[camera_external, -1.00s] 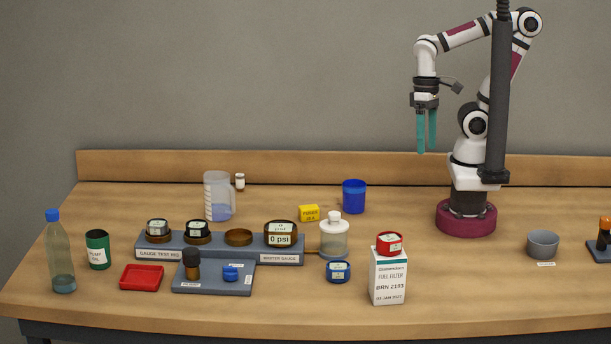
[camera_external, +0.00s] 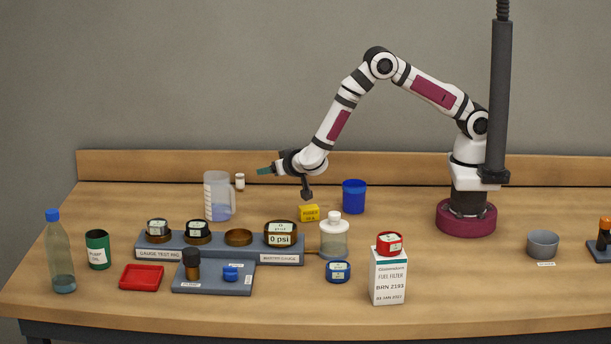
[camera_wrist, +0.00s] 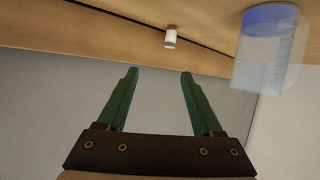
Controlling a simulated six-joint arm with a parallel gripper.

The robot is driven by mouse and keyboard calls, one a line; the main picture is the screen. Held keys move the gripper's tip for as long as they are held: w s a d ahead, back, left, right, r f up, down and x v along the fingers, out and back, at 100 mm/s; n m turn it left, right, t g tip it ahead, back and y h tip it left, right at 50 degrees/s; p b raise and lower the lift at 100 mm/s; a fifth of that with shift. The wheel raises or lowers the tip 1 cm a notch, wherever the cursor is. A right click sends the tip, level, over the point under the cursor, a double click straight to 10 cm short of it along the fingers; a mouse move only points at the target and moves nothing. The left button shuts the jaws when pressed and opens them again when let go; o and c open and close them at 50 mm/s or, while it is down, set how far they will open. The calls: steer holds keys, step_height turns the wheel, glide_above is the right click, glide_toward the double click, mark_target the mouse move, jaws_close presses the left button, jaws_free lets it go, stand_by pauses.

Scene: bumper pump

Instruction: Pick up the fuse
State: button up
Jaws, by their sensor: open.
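No part is plainly marked as a single fuse. A small white cylinder (camera_external: 240,181) stands at the back of the bench, just right of the measuring jug, and may be it. It also shows in the wrist view (camera_wrist: 171,40), beyond my fingertips, with a darker end.
A clear measuring jug (camera_external: 218,198) with blue liquid stands close left of the white cylinder. A blue cup (camera_external: 354,197) is right of the yellow box. The gauge rig (camera_external: 222,252), a clear jar (camera_external: 334,240) and a filter box (camera_external: 388,278) stand further forward. The bench's back board runs behind.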

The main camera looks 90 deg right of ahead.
mark_target(242, 176)
steer(key=shift+w+d+f+t, duration=0.1)
steer(key=shift+w+f+t, duration=0.4)
steer(key=shift+w+f, duration=0.7)
steer(key=x, duration=1.4)
steer(key=shift+s+d+r, duration=0.15)
steer(key=shift+s+d, duration=0.05)
steer(key=shift+d, duration=0.05)
jaws_close()
